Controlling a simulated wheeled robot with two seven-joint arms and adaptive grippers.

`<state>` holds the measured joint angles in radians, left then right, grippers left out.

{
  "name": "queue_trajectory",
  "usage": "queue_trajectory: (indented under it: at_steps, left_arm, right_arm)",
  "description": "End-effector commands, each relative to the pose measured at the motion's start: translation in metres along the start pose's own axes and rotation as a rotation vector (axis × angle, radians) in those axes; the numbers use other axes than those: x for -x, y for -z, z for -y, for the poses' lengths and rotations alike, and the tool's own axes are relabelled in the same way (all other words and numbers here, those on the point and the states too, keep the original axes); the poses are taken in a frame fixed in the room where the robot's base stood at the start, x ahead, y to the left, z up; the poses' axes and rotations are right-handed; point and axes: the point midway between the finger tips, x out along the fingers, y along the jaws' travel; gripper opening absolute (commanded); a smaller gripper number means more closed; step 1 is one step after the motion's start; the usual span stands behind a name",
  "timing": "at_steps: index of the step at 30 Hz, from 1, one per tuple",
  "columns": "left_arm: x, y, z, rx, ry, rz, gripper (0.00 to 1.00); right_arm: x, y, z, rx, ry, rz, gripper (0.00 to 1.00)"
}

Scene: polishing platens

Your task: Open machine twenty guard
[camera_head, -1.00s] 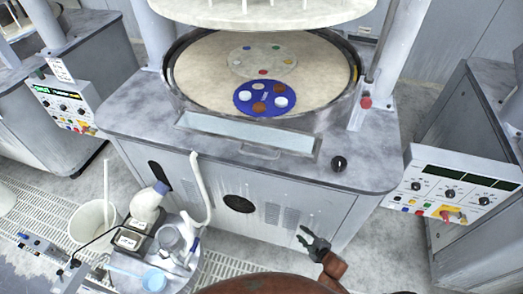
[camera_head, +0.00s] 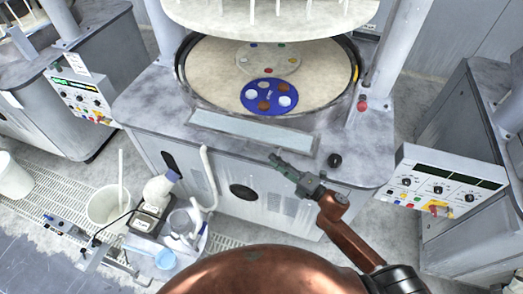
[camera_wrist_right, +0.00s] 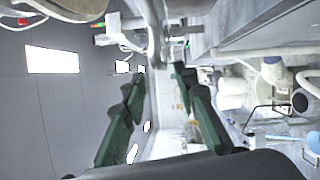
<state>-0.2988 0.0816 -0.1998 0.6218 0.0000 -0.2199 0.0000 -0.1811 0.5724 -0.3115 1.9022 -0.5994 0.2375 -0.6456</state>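The polishing machine (camera_head: 135,105) in the middle has a round platen well with a pale guard panel (camera_head: 235,131) along its front edge. No machine number is readable, so I cannot tell whether this is machine twenty. The panel's handle, at its front right, is hidden behind my gripper now. My right gripper (camera_head: 282,165) is in front of the panel's right end, near the machine's front edge; contact cannot be told. In the wrist view its two green fingers (camera_wrist_right: 160,78) are apart with nothing seen between them. My left gripper is not in view.
A blue carrier disc (camera_head: 268,111) lies on the platen. A black knob (camera_head: 335,160) and red button (camera_head: 362,105) are on the machine's right side. A control panel (camera_head: 436,188) juts out at right. A bucket (camera_head: 103,212) and a cart with bottles (camera_head: 165,243) stand at lower left.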

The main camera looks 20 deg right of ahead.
Motion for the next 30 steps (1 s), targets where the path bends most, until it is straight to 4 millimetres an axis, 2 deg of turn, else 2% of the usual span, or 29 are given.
queue_trajectory:
  at_steps: [6,12,23,30]
  left_arm:
    - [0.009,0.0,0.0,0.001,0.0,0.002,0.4]
    - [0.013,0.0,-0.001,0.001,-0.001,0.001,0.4]
    - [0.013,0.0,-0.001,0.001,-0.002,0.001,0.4]
    - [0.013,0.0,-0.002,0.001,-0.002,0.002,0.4]
  right_arm:
    - [-0.037,-0.001,-0.002,-0.001,-0.002,0.0,0.27]
    - [-0.059,0.0,-0.001,-0.001,-0.001,0.0,0.27]
    - [-0.065,0.0,0.001,-0.001,0.001,0.001,0.27]
    - [-0.065,0.0,0.001,-0.001,0.0,0.0,0.12]
